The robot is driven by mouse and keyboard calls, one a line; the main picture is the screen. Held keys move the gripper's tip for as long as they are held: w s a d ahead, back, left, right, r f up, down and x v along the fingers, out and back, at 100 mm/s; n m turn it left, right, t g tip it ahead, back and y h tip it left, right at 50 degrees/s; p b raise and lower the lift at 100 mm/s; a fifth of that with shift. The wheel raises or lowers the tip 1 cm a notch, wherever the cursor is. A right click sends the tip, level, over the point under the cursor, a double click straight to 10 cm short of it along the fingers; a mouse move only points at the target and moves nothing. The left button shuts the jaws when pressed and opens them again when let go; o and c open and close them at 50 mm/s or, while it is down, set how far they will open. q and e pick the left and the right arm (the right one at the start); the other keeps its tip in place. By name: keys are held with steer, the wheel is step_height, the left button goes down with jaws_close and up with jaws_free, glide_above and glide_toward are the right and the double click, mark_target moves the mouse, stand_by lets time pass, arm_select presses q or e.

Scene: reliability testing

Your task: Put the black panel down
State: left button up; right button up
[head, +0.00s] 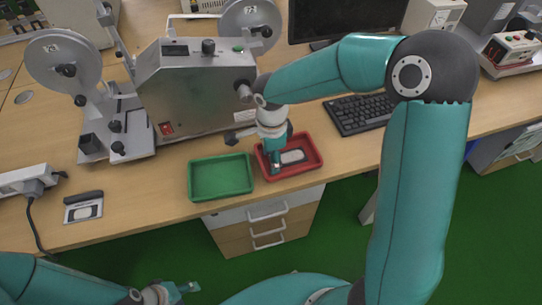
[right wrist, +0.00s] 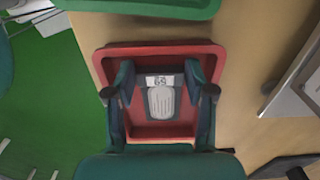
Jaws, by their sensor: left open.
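The black panel (right wrist: 162,99), with a white number label and a grey rounded window, is between the fingers of my right gripper in the right wrist view, over the red tray (right wrist: 206,51). The fingertips of my right gripper (right wrist: 160,72) meet its two side edges. In the head view my right gripper (head: 274,160) reaches down into the red tray (head: 316,152), and the panel's light face (head: 293,157) shows beside a finger. Whether the panel touches the tray floor I cannot tell. My left gripper (head: 184,289) is open and empty at the bottom, off the table.
A green tray (head: 220,178) stands left of the red one and looks empty. A similar plate (head: 83,210) and a dark block (head: 83,196) lie at the left. A grey reel machine (head: 195,85) stands behind the trays; a keyboard (head: 361,113) is at the right.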

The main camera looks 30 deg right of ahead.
steer(key=shift+o, duration=1.4)
steer(key=shift+r, duration=0.55)
step_height(320, 180, up, 11)
steer(key=p, duration=0.1)
